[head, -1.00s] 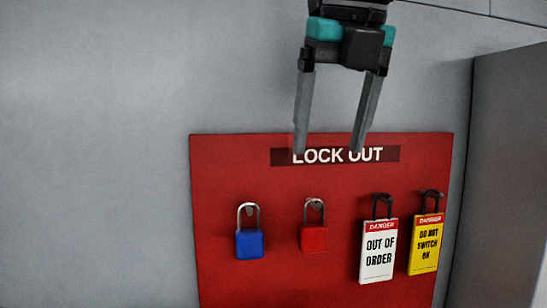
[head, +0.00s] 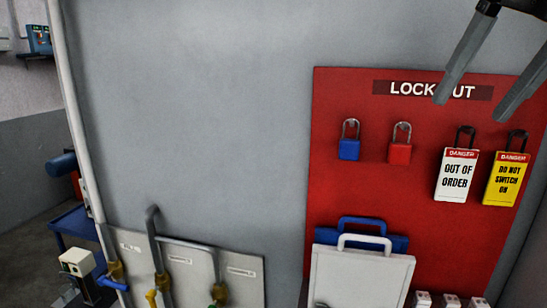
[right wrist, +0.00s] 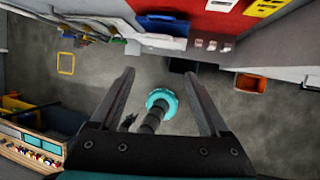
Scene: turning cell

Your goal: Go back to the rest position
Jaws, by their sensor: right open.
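My right gripper (head: 470,109) shows at the top right of the head view, in front of the red lockout board (head: 345,195). Its two grey fingers are spread apart with nothing between them. They also show open and empty in the right wrist view (right wrist: 160,78), above a grey floor. In the head view a finger covers part of the board's title. My left gripper is in neither view.
A blue padlock (head: 349,150), a red padlock (head: 400,153), a white tag (head: 456,178) and a yellow tag (head: 507,182) hang on the board. Pipes with valves (head: 160,285) stand lower left. An orange bin (right wrist: 250,83) stands on the floor.

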